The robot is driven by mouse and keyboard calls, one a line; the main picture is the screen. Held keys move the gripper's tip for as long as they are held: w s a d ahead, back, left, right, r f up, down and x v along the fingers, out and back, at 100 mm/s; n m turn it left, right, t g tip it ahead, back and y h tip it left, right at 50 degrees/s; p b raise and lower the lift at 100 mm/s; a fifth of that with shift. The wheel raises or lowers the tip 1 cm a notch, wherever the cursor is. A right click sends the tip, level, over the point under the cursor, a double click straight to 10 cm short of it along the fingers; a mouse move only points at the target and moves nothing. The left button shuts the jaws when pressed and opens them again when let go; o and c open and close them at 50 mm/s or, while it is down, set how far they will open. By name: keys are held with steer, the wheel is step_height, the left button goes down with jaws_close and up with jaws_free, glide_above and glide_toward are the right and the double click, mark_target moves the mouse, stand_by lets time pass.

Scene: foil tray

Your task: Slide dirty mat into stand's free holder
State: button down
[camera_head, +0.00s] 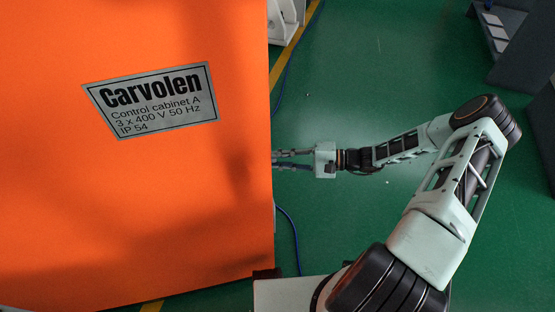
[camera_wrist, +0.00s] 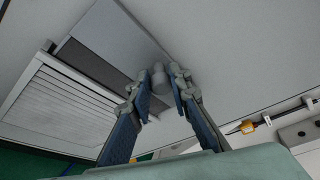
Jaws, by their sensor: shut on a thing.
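My gripper (camera_wrist: 161,86) is shut on a small grey rounded knob (camera_wrist: 158,74) at the face of a grey cabinet wall. In the head view my gripper (camera_head: 284,160) reaches left to the edge of the orange cabinet (camera_head: 190,205), which hides the fingertips. In the wrist view a flat grey panel (camera_wrist: 108,38) lies beside the knob, with a dark grey strip (camera_wrist: 92,63) along its lower edge. I cannot tell whether this strip is the dirty mat. A dark grey structure (camera_head: 515,50) at the head view's upper right may be the stand.
A white louvred grille (camera_wrist: 62,108) sits below the dark strip. In the head view, light flat pieces (camera_head: 495,28) are on the dark structure. A blue cable (camera_head: 292,235) runs by the cabinet. Green floor (camera_head: 380,50) is clear.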

step_height(320, 180, up, 19)
steer(key=p, duration=1.2)
steer(key=shift+p, duration=0.3)
stand_by(0.4)
steer(key=w+d+b, duration=0.2)
steer(key=d+b, duration=0.1)
steer(key=d, duration=0.7)
stand_by(0.5)
steer(key=shift+a, duration=0.1)
